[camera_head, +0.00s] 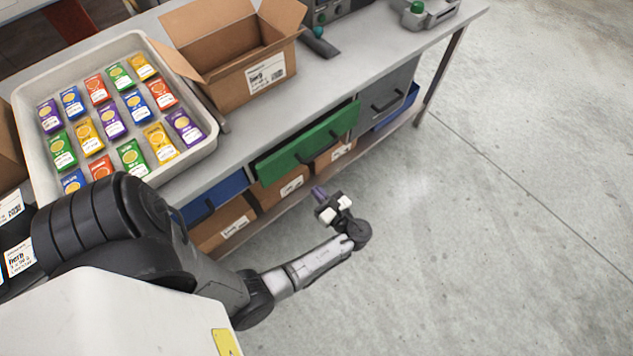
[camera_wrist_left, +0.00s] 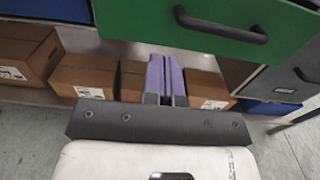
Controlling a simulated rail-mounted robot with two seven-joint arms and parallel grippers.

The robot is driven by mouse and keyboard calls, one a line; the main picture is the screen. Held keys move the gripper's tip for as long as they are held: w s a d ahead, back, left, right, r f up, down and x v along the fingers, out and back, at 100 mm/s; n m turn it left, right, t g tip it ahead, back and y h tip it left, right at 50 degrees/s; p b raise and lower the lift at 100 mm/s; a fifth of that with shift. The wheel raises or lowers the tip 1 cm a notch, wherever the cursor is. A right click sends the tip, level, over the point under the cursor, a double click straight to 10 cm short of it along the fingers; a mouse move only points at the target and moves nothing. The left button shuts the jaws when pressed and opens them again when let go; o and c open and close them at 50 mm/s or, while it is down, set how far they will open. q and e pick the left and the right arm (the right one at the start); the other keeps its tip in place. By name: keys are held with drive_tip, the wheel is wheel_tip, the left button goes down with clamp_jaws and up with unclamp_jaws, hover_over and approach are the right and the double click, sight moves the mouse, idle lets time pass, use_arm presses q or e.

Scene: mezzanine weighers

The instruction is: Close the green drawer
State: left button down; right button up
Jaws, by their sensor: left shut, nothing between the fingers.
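The green drawer (camera_head: 309,142) sits under the workbench top between a blue drawer and a grey one, and its front stands out from the bench front. It has a dark bar handle. In the left wrist view the green drawer front (camera_wrist_left: 215,22) fills the top, with its handle (camera_wrist_left: 220,27) right of centre. My left gripper (camera_head: 319,192) is in front of and below the drawer, apart from it. Its purple fingers (camera_wrist_left: 166,78) are shut and empty, below and left of the handle in the wrist view. My right gripper is not in view.
A blue drawer (camera_head: 214,194) and a grey drawer (camera_head: 388,90) flank the green one. Cardboard boxes (camera_head: 223,224) stand on the lower shelf. A tray (camera_head: 200,150) of colourful packets and an open carton (camera_head: 240,68) stand on the bench. The floor (camera_head: 500,220) at right is clear.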

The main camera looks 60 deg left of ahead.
sight(289, 162)
use_arm(q)
drive_tip(key=a, duration=0.3)
drive_tip(key=s+a+b, duration=0.1)
drive_tip(key=a, duration=0.2)
drive_tip(key=a+b, duration=0.1)
drive_tip(key=a, duration=0.2)
drive_tip(key=shift+s+a+f, duration=0.1)
drive_tip(key=shift+s+a, duration=0.3)
drive_tip(key=shift+s+a+b, duration=0.1)
drive_tip(key=shift+a+b, duration=0.35)
drive_tip(key=shift+a, duration=0.3)
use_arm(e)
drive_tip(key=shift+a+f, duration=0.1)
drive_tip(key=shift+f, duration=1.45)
use_arm(q)
drive_tip(key=a+p, duration=0.2)
drive_tip(key=a, duration=0.1)
drive_tip(key=a+p, duration=0.1)
drive_tip(key=shift+s+a+r, duration=0.25)
drive_tip(key=shift+s+r, duration=0.05)
drive_tip(key=shift+s, duration=0.1)
drive_tip(key=shift+s+f, duration=0.1)
drive_tip(key=shift+f, duration=0.2)
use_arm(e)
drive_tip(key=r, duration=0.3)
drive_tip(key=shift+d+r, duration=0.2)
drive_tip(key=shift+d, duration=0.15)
